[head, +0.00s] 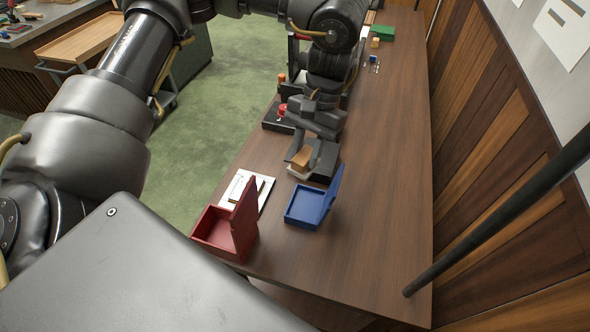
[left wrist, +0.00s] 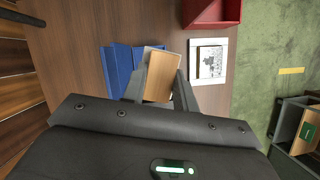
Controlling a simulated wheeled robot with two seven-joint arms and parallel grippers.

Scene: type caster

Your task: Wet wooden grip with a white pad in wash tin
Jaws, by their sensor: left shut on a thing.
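The wooden grip (head: 302,158) is held between the fingers of my left gripper (head: 314,160), with a pale edge like a white pad (head: 298,173) below it. Two open tins with raised lids stand nearby: a blue one (head: 305,207) just in front of the gripper and a red one (head: 212,232) nearer and to the left. I cannot tell which is the wash tin. The grip is outside both. My right gripper is not in view.
A white card with a dark print and a small wooden piece (head: 247,191) lies left of the blue tin. A black device with a red knob (head: 282,110) stands behind. A green block (head: 383,33) is at the far end. The table's right side is clear.

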